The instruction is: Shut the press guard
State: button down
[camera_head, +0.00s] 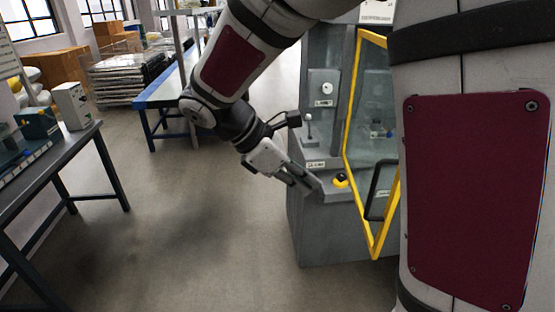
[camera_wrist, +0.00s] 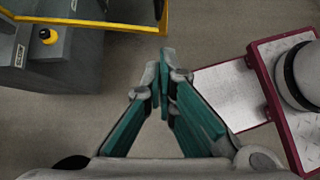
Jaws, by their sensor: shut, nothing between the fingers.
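The press guard (camera_head: 350,112) is a yellow-framed clear door on the grey press (camera_head: 312,225). It stands open, swung out from the press front. Its black handle (camera_head: 371,190) is on the lower part, partly hidden by my arm in the head view. In the wrist view the guard's yellow frame (camera_wrist: 90,22) crosses the upper left, with a dark piece at its right end that looks like the handle (camera_wrist: 161,12). My gripper (camera_head: 317,188) is shut and empty, left of the guard in the head view. In the wrist view its fingertips (camera_wrist: 167,62) are below the dark piece, apparently apart from it.
A dark workbench (camera_head: 50,165) with boxes stands at left, and a blue-framed table (camera_head: 160,95) at the back. The floor between is clear.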

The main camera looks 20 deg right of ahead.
jog(key=d+r+p+x, duration=0.1)
jog(key=d+r+x, duration=0.1)
jog(key=x, duration=1.1)
jog(key=shift+n+p, duration=0.3)
jog(key=shift+p, duration=0.05)
jog(key=shift+d, duration=0.15)
